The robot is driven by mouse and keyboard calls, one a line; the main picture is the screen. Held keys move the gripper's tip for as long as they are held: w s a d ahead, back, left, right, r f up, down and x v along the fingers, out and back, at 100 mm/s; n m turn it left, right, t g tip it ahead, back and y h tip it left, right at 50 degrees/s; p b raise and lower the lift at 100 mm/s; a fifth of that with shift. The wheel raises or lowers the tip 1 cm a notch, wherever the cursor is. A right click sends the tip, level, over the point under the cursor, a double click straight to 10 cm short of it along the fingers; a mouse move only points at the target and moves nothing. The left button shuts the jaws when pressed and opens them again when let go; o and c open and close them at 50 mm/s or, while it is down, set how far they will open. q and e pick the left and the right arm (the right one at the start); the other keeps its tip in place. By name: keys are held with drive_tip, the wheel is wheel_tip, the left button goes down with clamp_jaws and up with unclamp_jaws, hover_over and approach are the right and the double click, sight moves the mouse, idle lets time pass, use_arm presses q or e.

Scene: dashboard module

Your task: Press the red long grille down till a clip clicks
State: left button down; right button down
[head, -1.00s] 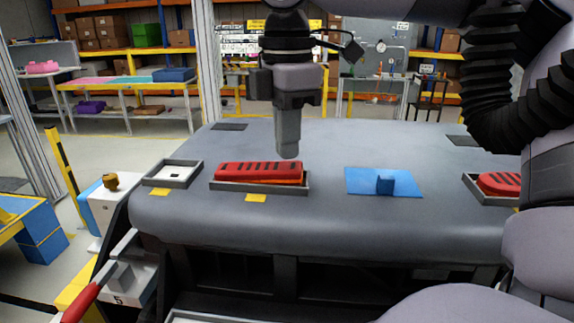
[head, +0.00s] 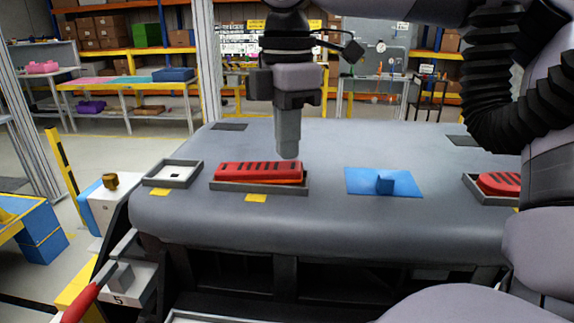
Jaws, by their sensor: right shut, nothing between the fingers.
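The red long grille (head: 255,172) with dark slots sits in a grey tray-like frame (head: 225,187) on the dashboard, left of centre. It looks slightly tilted, with an orange-red edge showing along its front right. My right gripper (head: 288,152) points straight down with its fingers shut and empty. Its tips are just above or behind the grille's right end; I cannot tell whether they touch it. My left gripper is not in view.
On the grey dashboard (head: 330,225) are a small grey frame (head: 154,181) at left, a blue plate with a block (head: 360,180) right of centre, and another red slotted part (head: 495,184) in a frame at far right. Yellow tags (head: 256,198) mark the front.

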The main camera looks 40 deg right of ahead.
drive_tip(key=shift+f, duration=1.2)
idle(2.0)
drive_tip(key=shift+r, duration=0.45)
wheel_tip(320, 180, up, 7)
drive_tip(key=shift+r, duration=0.15)
idle(0.5)
idle(0.5)
